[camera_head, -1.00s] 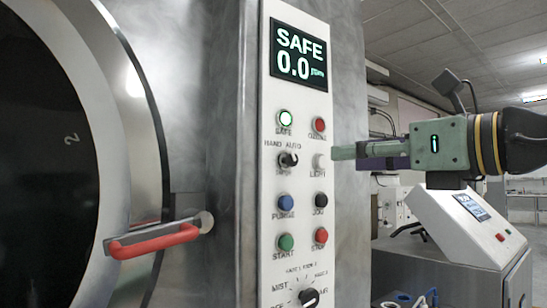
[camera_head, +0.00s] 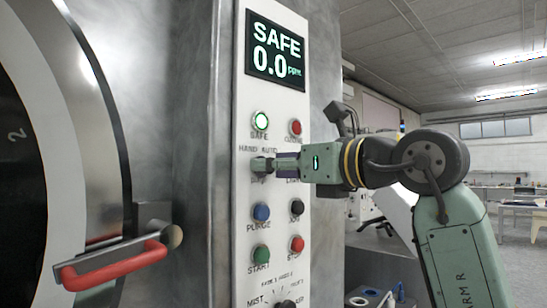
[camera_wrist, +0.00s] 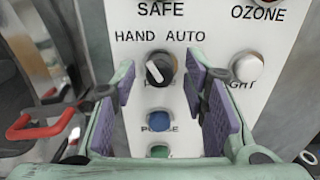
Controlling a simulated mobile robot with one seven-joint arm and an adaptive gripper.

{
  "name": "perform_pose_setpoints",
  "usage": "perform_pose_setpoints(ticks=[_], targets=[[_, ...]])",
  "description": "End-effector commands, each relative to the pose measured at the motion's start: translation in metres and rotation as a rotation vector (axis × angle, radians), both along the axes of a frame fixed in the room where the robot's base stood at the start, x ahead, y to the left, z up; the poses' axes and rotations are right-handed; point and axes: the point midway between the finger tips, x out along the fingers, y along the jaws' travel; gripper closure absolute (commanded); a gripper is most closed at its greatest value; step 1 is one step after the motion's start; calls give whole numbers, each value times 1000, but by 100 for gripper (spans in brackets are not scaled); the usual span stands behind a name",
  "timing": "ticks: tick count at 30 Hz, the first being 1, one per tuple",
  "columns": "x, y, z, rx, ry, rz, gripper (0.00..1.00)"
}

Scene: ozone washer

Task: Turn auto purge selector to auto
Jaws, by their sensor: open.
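The auto purge selector is a black knob (camera_wrist: 163,66) under the HAND AUTO label in the wrist view. Its white mark lies on its left side and appears to lean toward HAND. In the head view the selector (camera_head: 259,164) sits on the white panel, partly hidden by my gripper. My gripper (camera_head: 276,165) points left at the panel, with its tips close to the knob. In the wrist view my gripper (camera_wrist: 162,88) is open, with one purple-padded finger on each side of the knob. I cannot tell whether either finger touches it.
A white LIGHT button (camera_wrist: 246,67) lies just right of the right finger. A blue PURGE button (camera_wrist: 160,121) and green START button (camera_wrist: 159,151) lie below. The red door handle (camera_head: 112,265) stands out at left. The display (camera_head: 275,50) reads SAFE 0.0.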

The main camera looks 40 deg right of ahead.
Motion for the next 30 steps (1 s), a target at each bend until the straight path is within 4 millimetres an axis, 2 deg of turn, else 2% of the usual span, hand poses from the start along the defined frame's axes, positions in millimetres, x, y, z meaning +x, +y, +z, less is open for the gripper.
perform_pose_setpoints(ticks=[3,11,30], targets=[[6,0,0,1,0,0,60],[7,1,0,0,-1,0,60],[7,0,0,0,-1,-1,100]])
